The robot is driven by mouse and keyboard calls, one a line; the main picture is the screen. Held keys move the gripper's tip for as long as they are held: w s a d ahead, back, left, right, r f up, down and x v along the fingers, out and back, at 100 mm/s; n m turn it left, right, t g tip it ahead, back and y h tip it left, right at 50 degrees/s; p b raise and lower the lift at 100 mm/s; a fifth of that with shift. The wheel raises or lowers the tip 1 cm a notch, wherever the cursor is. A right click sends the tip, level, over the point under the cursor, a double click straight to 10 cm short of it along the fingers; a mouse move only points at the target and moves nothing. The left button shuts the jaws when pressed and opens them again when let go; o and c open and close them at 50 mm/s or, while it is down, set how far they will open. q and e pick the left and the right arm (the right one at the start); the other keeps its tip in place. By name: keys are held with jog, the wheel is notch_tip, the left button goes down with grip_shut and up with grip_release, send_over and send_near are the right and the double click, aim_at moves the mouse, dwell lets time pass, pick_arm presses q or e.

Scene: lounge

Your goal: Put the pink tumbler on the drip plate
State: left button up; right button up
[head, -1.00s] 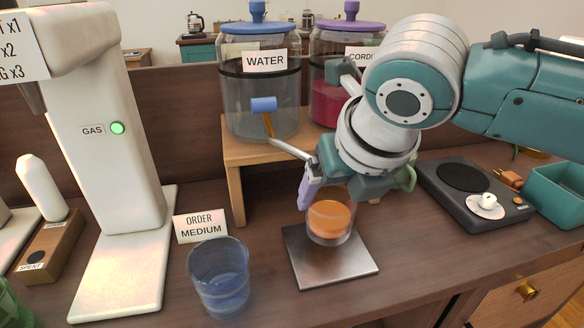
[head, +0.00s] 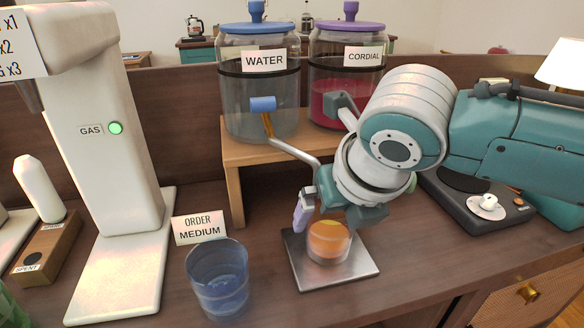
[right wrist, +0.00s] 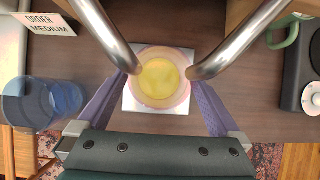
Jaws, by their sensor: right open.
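The pink tumbler (head: 329,243), a clear pinkish glass with orange-yellow liquid, stands upright on the square metal drip plate (head: 310,280). In the right wrist view the tumbler (right wrist: 160,82) is seen from above, over the plate (right wrist: 133,100). My right gripper (head: 328,220) is open at the tumbler, with one lilac finger on its left; the other finger is mostly hidden in the head view. In the right wrist view the fingers of the gripper (right wrist: 160,95) spread on both sides of the tumbler, with gaps. My left gripper is not in view.
A blue tumbler (head: 218,285) stands left of the plate by the order card (head: 200,228). The water (head: 258,85) and cordial (head: 345,80) jars sit on a wooden stand (head: 235,165), their metal spouts close to my gripper. A dark scale-like device (head: 490,208) is at right.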

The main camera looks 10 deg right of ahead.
jog(key=p+v, duration=0.3)
jog(key=v, duration=0.8)
jog(key=s+a+m+y, duration=0.2)
jog(key=s+a+m, duration=0.2)
jog(key=s+m, duration=0.15)
jog(key=s+d+f+m, duration=0.2)
jog(key=s+m, duration=0.3)
jog(key=m, duration=0.4)
jog(key=s+d+f+m+g+h, duration=0.1)
jog(key=s+d+m, duration=0.3)
jog(key=m, duration=0.6)
jog(key=s+d+f+m+g+h, duration=0.1)
jog(key=s+d+f+m, duration=0.2)
jog(key=m, duration=0.7)
jog(key=s, duration=0.2)
jog(key=shift+s, duration=0.4)
